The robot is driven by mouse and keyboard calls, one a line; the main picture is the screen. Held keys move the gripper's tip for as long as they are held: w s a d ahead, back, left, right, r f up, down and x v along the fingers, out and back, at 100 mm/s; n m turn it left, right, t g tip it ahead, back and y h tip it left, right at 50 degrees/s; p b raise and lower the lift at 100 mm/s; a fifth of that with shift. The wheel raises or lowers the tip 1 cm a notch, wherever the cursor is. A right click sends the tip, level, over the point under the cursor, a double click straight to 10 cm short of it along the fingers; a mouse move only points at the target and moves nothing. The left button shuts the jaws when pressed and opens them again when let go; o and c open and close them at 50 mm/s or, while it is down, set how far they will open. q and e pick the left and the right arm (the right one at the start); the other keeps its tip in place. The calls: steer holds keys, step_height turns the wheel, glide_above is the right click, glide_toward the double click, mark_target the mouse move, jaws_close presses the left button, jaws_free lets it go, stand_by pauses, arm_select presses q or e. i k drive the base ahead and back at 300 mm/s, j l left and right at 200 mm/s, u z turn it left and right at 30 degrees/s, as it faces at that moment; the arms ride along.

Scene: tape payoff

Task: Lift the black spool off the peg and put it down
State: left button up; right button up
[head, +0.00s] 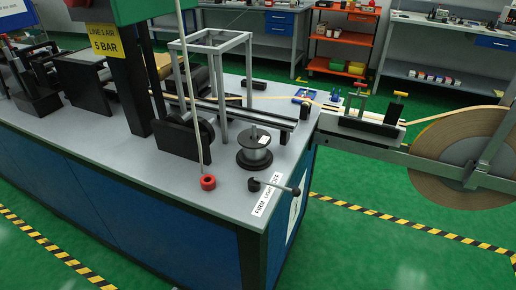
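Neither of my grippers is in view.
A lever with black knobs (275,187) and a white label (267,200) lie in front of the spool. A grey frame (221,100) stands behind. A large tape roll (450,150) is at right.

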mark_target(253, 153)
steer(key=l, duration=0.8)
steer(key=i+l+z, duration=0.1)
steer(key=l, duration=0.7)
steer(key=i+l, duration=0.1)
steer(key=l, duration=0.7)
steer(key=i+j, duration=0.1)
steer(key=j, duration=0.25)
steer(key=i+j, duration=0.1)
steer(key=j, duration=0.25)
